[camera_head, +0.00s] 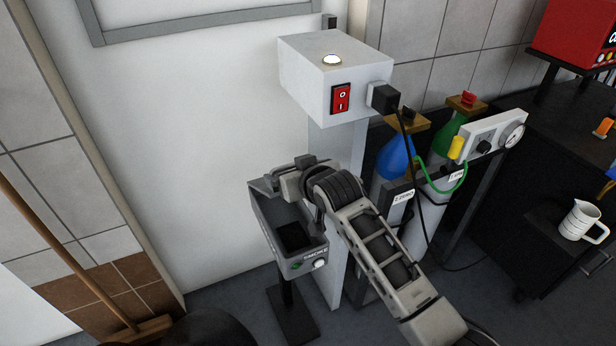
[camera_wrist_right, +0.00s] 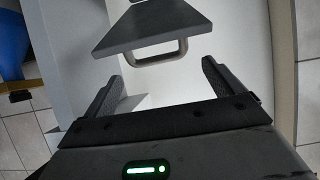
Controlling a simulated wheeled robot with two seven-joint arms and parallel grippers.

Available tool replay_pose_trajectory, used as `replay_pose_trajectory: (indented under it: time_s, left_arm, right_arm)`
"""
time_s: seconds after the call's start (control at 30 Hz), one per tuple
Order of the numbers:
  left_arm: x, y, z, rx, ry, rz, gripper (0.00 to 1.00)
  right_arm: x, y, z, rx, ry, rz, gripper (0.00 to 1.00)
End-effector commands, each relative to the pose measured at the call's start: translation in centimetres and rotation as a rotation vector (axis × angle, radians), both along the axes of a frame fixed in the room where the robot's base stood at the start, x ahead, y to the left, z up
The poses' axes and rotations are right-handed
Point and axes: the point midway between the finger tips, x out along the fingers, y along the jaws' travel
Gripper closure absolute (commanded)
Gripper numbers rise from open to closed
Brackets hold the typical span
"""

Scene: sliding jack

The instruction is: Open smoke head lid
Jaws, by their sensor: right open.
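The smoke head is a grey box (camera_head: 318,252) marked with a smoke label, on a dark stand in the head view. Its top looks open, with a dark inside showing. My right gripper (camera_head: 290,183) is over the box's far edge; its arm covers part of the box. In the right wrist view a grey plate, seemingly the lid (camera_wrist_right: 152,28), has a U-shaped metal handle (camera_wrist_right: 158,59). My open right gripper (camera_wrist_right: 161,78) has its two fingertips apart on either side of the handle, with nothing gripped. The lid is hidden or unclear in the head view. My left gripper is not in view.
A white box (camera_head: 318,82) with a red switch and plugged cable sits on a post behind my arm. Blue (camera_head: 396,158) and green (camera_head: 447,137) bottles and a gauge panel (camera_head: 490,135) stand right of it. A broom (camera_head: 135,328) leans at the left.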

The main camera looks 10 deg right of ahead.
Motion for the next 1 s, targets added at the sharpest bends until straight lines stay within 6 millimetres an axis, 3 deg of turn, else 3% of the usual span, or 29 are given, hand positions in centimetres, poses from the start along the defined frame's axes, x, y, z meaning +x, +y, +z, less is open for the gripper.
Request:
replay_pose_trajectory:
  time_s: [0.2, 0.4, 0.8, 0.93, 1.0]
  left_arm:
    - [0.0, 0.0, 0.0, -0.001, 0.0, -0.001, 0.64]
    - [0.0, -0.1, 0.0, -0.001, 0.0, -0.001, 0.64]
    - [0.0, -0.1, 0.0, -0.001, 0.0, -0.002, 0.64]
    - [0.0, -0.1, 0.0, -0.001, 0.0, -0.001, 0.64]
    - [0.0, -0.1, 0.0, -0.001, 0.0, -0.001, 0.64]
  right_arm:
    - [-3.6, -1.2, 2.1, 0.001, -0.002, 0.0, 0.07]
    - [-5.7, -1.8, 3.3, 0.001, -0.003, 0.001, 0.07]
    - [-6.3, -2.0, 3.6, 0.001, -0.002, 0.001, 0.07]
    - [-6.9, -2.2, 2.6, 0.003, 0.008, -0.002, 0.43]
    - [-8.1, -2.8, 0.4, 0.009, 0.027, -0.008, 0.63]
